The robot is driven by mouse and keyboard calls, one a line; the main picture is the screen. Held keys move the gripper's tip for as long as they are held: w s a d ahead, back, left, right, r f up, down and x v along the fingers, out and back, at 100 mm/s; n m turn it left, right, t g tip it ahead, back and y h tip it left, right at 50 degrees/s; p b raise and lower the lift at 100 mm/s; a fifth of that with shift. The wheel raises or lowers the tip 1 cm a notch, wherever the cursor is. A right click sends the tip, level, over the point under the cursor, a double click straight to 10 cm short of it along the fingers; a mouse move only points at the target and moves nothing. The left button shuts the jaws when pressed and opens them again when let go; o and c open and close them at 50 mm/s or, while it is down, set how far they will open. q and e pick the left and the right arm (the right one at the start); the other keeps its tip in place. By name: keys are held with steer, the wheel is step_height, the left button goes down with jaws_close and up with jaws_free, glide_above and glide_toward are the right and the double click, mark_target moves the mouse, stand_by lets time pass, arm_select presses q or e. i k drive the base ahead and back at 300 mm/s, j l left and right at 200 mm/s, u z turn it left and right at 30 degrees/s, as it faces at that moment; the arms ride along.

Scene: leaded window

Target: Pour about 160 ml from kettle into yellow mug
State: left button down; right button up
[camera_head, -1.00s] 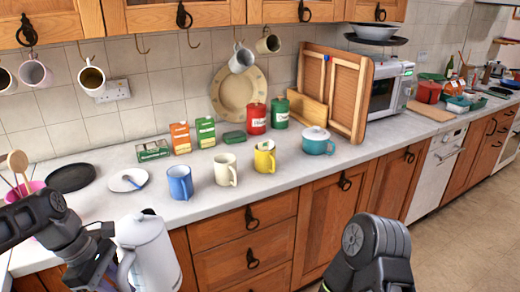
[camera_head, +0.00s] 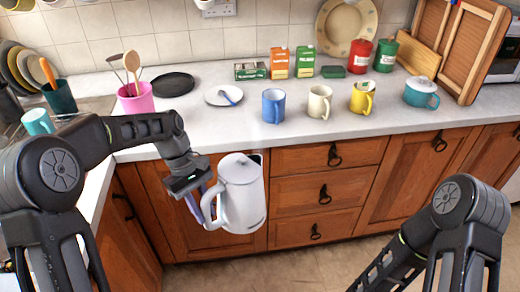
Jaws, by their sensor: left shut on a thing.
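The white kettle (camera_head: 243,195) hangs in front of the counter, over the floor, roughly upright with its lid on. My left gripper (camera_head: 203,208) is shut on the kettle's handle at its left side; the fingers are partly hidden. The yellow mug (camera_head: 362,98) stands upright on the counter, to the right of and behind the kettle, well apart from it. I cannot see into the mug clearly. My right arm comes in at the lower right, and its gripper is out of view.
A blue mug (camera_head: 273,106) and a cream mug (camera_head: 319,102) stand left of the yellow mug. Cartons and canisters stand behind. A pink utensil pot (camera_head: 136,103) is at the left. The counter front (camera_head: 240,134) is clear.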

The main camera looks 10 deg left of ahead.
mark_target(360, 102)
steer(key=z, duration=1.75)
steer(key=i+j, duration=0.1)
steer(key=j, duration=0.15)
steer(key=i+j, duration=0.15)
steer(key=j, duration=0.15)
steer(key=i+j, duration=0.1)
steer(key=j, duration=0.15)
